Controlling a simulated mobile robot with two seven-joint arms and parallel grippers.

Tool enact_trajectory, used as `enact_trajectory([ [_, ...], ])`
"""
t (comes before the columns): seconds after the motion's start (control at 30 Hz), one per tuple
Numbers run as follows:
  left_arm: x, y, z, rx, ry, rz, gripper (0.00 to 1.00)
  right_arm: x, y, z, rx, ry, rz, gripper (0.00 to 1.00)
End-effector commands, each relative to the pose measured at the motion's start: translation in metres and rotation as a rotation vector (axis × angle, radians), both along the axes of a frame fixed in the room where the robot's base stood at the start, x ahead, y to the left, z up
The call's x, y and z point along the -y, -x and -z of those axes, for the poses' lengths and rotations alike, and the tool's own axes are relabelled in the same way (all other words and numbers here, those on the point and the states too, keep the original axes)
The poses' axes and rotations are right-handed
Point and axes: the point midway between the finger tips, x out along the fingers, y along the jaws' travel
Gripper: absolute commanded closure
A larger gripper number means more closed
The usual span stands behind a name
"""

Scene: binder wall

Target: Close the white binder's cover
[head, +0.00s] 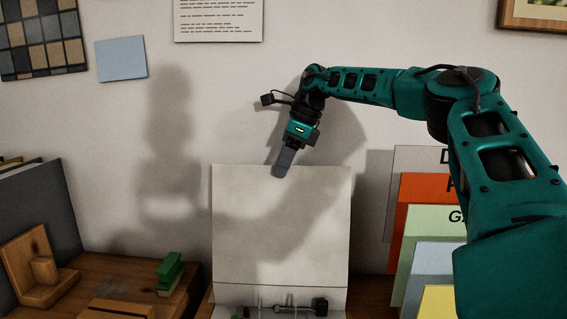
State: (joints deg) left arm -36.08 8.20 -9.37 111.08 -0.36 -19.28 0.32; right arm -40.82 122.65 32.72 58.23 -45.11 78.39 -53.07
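The white binder (281,235) stands at the bottom centre of the head view. Its cover is raised nearly upright, as a large blank panel in front of the wall. At its foot, small metal parts and a dark fitting (319,306) show at the lower picture edge; the rest of the binder is cut off. My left gripper is out of view.
A wooden bookend (38,268) and a green stapler-like object (170,271) are on the wooden surface at left. Coloured lettered folders (432,225) stand close at right. A blue note (121,58) and pictures hang on the wall behind.

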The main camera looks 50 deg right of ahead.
Motion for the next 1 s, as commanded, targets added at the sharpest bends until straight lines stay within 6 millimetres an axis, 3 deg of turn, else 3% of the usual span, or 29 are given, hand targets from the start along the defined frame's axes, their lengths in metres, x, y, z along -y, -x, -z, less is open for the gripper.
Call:
enact_trajectory([
  [0.23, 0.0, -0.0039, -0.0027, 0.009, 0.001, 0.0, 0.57, -0.0001, -0.0002, 0.0006, 0.0, 0.0, 0.0, 0.66],
  [0.6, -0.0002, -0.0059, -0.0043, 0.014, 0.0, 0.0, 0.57, -0.0001, -0.0001, 0.0003, 0.001, -0.001, 0.0, 1.0],
  [1.0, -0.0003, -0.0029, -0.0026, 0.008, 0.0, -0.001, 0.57, 0.0002, -0.0002, 0.0001, 0.001, 0.0, 0.0, 1.0],
])
